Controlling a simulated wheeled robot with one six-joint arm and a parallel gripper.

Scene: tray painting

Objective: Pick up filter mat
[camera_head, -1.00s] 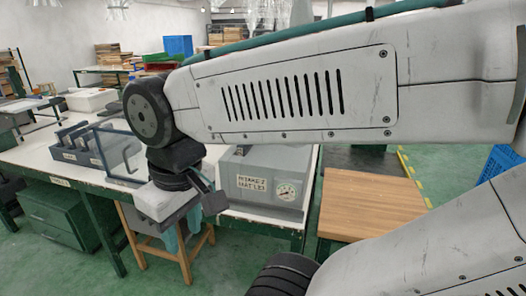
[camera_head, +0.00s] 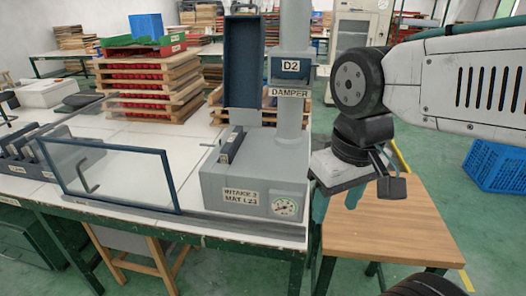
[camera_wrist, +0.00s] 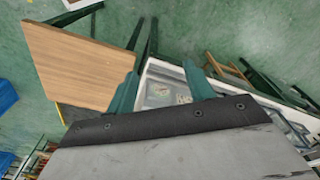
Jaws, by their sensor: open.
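No filter mat can be told for certain in these views. The grey intake box (camera_head: 255,190), labelled "INTAKE 3 MAT L23", stands at the front right of the white bench. A narrow dark piece (camera_head: 232,147) shows on its top left; I cannot tell if this is a mat or a handle. A tall dark blue panel (camera_head: 244,62) stands upright behind the box top. My gripper (camera_head: 337,197) is to the right of the box, above the wooden table, pointing down. Its teal fingers are apart in the wrist view (camera_wrist: 158,72), with nothing between them.
A clear, blue-framed screen (camera_head: 118,178) and a grey slotted rack (camera_head: 22,160) stand left on the bench. A grey duct (camera_head: 295,60) marked "DAMPER" rises behind the box. Stacked wooden trays (camera_head: 150,85) are farther back. The wooden table (camera_head: 390,225) is bare.

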